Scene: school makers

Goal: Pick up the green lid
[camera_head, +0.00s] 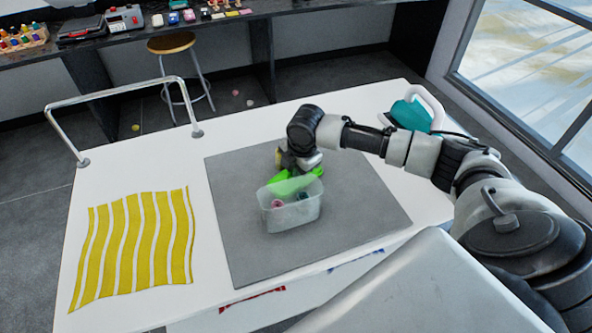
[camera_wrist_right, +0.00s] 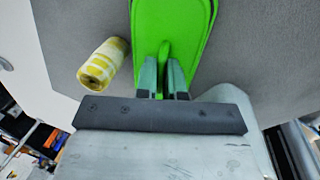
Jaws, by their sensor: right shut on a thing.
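The bright green lid (camera_head: 290,183) is at the back of the clear plastic box (camera_head: 291,214) in the head view. My right gripper (camera_head: 297,168) reaches down to it from the right. In the right wrist view, the green lid (camera_wrist_right: 172,28) lies between the fingers of my right gripper (camera_wrist_right: 163,82), which are shut on its raised middle part. The box stands on the grey mat (camera_head: 235,245) and holds a few small items, one of them pinkish. I cannot tell whether the lid touches the box or the mat. My left gripper is not in view.
A yellow-and-white roll (camera_wrist_right: 103,63) lies beside the lid in the right wrist view. A yellow striped cloth (camera_head: 138,245) lies on the white table at left, near a metal rail (camera_head: 122,92). A teal and white object (camera_head: 412,112) stands at the back right.

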